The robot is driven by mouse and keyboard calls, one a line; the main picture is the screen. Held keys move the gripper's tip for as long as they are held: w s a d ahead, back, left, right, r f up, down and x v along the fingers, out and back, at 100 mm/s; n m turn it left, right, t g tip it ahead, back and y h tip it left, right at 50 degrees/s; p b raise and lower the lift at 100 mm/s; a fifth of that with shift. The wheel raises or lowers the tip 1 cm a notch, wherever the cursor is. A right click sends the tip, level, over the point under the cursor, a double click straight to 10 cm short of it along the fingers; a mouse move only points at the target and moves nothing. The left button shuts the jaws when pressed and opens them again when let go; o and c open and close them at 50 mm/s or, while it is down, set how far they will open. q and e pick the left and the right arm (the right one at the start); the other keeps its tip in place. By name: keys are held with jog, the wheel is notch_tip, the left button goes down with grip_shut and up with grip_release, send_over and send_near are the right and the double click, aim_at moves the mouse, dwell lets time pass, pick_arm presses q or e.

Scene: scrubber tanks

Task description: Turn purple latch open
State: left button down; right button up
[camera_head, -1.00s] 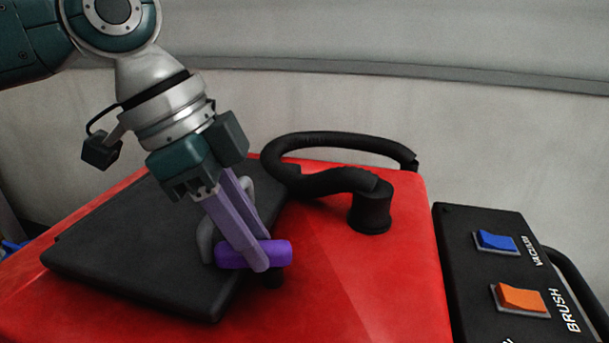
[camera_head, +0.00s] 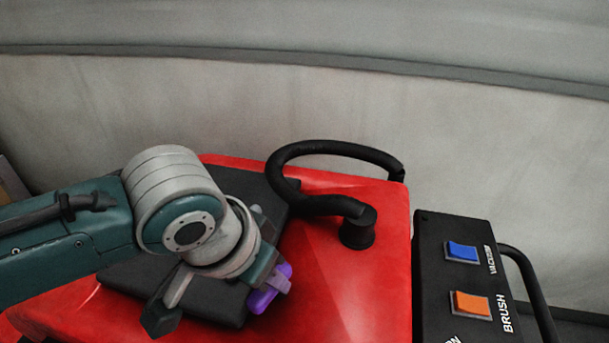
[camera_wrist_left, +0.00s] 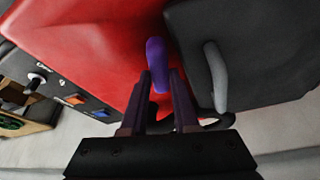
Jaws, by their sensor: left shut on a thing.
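The purple latch (camera_head: 268,290) sits at the edge of the black lid (camera_head: 213,306) on the red scrubber body (camera_head: 340,270). In the left wrist view the latch (camera_wrist_left: 157,60) stands between the fingers of my left gripper (camera_wrist_left: 159,85), which is shut on it. In the head view my left wrist covers much of the latch, and the fingertips are mostly hidden. The lid (camera_wrist_left: 265,50) and its grey handle (camera_wrist_left: 216,75) are to the right of the latch in the wrist view. My right gripper is not in view.
A black hose (camera_head: 325,147) loops over the red body behind the lid. A black control panel (camera_head: 435,265) with a blue switch (camera_head: 462,251) and an orange switch (camera_head: 472,304) stands at the right. A grey wall (camera_head: 300,95) is behind.

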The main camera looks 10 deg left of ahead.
pick_arm(q)
jog(key=shift+s+d+n+y+p, duration=0.1)
jog(key=shift+d+n+y+p, duration=0.25)
jog(key=shift+n, duration=0.5)
jog(key=shift+n+y+p, duration=0.25)
jog(key=shift+n+p, duration=0.25)
jog(key=shift+n, duration=0.35)
jog(key=c, duration=0.7)
grip_release()
jog(key=shift+o, duration=0.2)
jog(key=p+v, duration=0.1)
jog(key=v, duration=0.9)
jog(key=shift+f, duration=0.1)
